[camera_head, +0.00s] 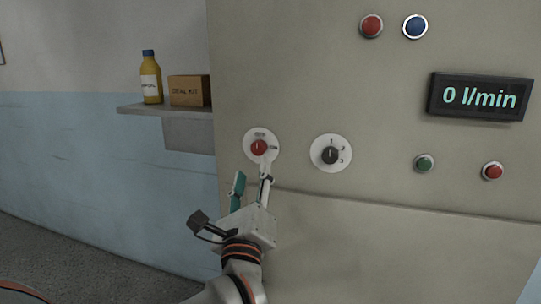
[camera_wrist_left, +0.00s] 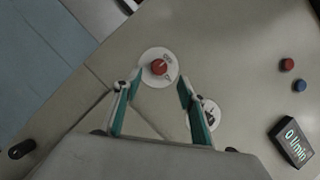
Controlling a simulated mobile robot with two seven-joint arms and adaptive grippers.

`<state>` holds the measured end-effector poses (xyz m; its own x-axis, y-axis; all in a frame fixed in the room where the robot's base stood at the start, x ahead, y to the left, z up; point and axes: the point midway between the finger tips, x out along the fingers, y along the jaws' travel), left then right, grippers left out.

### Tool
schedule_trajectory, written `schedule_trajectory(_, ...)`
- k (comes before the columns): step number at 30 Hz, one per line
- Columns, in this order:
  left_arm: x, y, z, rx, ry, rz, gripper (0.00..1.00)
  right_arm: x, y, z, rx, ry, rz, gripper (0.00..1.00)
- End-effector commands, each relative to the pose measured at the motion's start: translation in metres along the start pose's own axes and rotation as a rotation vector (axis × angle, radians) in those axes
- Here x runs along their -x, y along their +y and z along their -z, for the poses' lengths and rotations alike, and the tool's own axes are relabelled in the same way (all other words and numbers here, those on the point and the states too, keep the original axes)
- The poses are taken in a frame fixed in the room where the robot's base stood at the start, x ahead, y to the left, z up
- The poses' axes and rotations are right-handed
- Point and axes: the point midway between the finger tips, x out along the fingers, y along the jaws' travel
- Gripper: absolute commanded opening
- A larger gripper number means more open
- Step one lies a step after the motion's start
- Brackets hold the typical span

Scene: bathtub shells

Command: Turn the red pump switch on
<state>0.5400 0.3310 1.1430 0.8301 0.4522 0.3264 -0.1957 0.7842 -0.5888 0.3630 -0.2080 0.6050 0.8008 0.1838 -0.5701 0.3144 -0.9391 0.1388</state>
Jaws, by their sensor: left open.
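The red pump switch (camera_head: 258,147) is a red rotary knob on a round white plate, on the beige panel. In the left wrist view the red switch (camera_wrist_left: 159,67) lies just beyond and between the fingertips. My left gripper (camera_head: 253,180) is open, just below the switch in the head view. It also shows in the left wrist view (camera_wrist_left: 159,80), fingers apart with teal pads and nothing between them. I cannot tell whether a fingertip touches the plate. My right gripper is not in view.
A black knob (camera_head: 330,155) on a white plate sits right of the switch. A display (camera_head: 480,96) reads 0 l/min. Red and blue buttons (camera_head: 415,27) are above, green (camera_head: 424,163) and red (camera_head: 492,171) below. A shelf (camera_head: 160,109) holds a bottle (camera_head: 151,80) and box (camera_head: 188,91).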

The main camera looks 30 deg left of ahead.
Motion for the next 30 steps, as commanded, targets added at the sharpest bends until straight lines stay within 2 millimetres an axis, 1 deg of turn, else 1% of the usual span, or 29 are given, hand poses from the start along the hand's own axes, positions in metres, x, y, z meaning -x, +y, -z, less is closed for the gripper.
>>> schedule_trajectory(2,-0.002,0.000,0.003,0.037,0.022,-0.007,0.41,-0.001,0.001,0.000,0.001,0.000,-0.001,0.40)
schedule_trajectory(5,-0.008,0.000,0.004,0.047,0.030,-0.011,0.41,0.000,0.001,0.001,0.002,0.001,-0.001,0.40)
schedule_trajectory(11,-0.038,0.001,0.004,0.043,0.025,-0.011,0.41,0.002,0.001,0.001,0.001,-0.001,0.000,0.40)
schedule_trajectory(15,-0.058,0.001,0.004,0.042,0.025,-0.012,0.41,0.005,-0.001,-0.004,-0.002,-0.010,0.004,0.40)
schedule_trajectory(18,-0.069,0.002,0.005,0.042,0.027,-0.011,0.41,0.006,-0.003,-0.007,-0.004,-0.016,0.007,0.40)
schedule_trajectory(23,-0.078,0.002,0.006,0.043,0.029,-0.013,0.41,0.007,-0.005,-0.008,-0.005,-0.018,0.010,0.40)
schedule_trajectory(30,-0.079,0.002,0.007,0.043,0.029,-0.013,0.41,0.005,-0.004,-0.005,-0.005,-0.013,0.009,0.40)
